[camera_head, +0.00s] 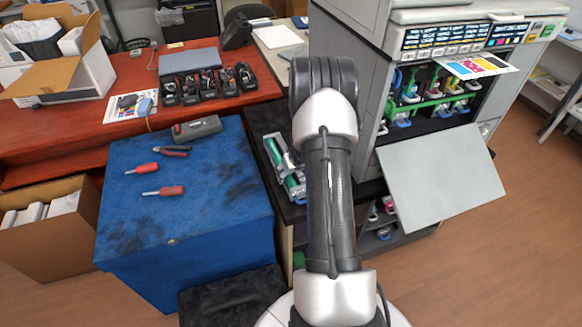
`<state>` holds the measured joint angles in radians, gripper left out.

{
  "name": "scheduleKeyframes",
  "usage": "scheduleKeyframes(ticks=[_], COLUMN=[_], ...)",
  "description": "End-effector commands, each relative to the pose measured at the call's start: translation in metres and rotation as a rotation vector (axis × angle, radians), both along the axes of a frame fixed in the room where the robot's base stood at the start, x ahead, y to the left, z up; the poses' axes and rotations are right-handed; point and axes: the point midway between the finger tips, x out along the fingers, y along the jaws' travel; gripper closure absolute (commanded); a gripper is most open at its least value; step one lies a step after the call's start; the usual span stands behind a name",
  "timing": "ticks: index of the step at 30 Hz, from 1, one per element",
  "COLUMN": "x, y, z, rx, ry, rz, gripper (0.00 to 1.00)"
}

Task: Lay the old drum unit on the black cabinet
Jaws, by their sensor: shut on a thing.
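A drum unit (283,168) with a green roller and a pale grey frame shows left of my arm. It appears over the top of the black cabinet (293,214), near its left edge. Its right side is partly covered by my arm, and I cannot tell whether it rests on the top or hangs just above it. My arm rises in the middle of the picture and bends at a black ridged joint. My gripper is hidden behind the arm, so its jaws and their contact with the drum unit do not show.
An open printer (350,45) stands at the right, its grey door (440,178) folded down beside my arm. A blue workbench (190,215) at the left holds red-handled tools and a grey case. A red table (60,128) with boxes and several black devices lies behind.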

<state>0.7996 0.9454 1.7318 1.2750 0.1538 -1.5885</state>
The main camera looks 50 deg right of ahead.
Motion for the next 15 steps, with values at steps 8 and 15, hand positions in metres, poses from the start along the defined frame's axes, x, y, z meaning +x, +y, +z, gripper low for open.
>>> scheduleKeyframes(ticks=[8,15], x=[0.0004,0.0005], y=[-0.0007,-0.0008], z=[-0.0091,-0.0091], rx=[-0.002,-0.002], ry=[-0.001,-0.001], rz=[0.0,0.0], gripper=[1.0,1.0])
